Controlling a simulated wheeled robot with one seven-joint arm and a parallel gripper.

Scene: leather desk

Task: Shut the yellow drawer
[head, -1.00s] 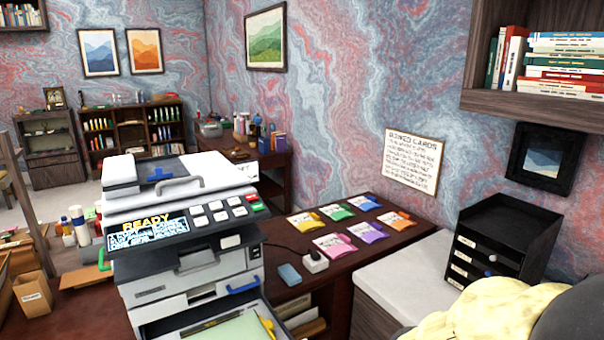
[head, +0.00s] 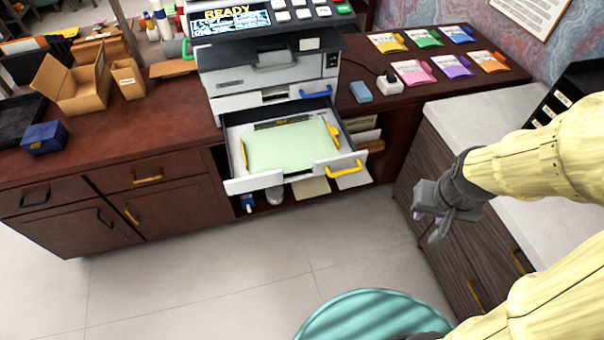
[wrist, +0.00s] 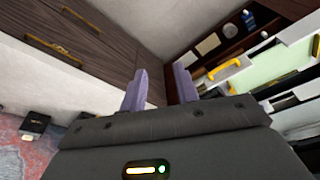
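The yellow drawer is the printer's pulled-out lower tray with a yellow handle (head: 345,169). It stands open below the printer body and holds a pale green sheet (head: 287,146). The yellow handle also shows in the wrist view (wrist: 223,69), right of my fingers. My gripper (head: 428,220) hangs to the right of the open tray, in front of the wooden cabinet, and touches neither handle nor tray. Its two purple fingers (wrist: 161,88) are apart with nothing between them in the wrist view.
The printer (head: 275,75) stands on a dark red desk (head: 150,120). Its upper tray with a blue handle (head: 315,94) appears shut. The wooden cabinet (head: 440,180) with a white top is at right. A teal ribbed round thing (head: 375,315) is at bottom. The floor before the desk is clear.

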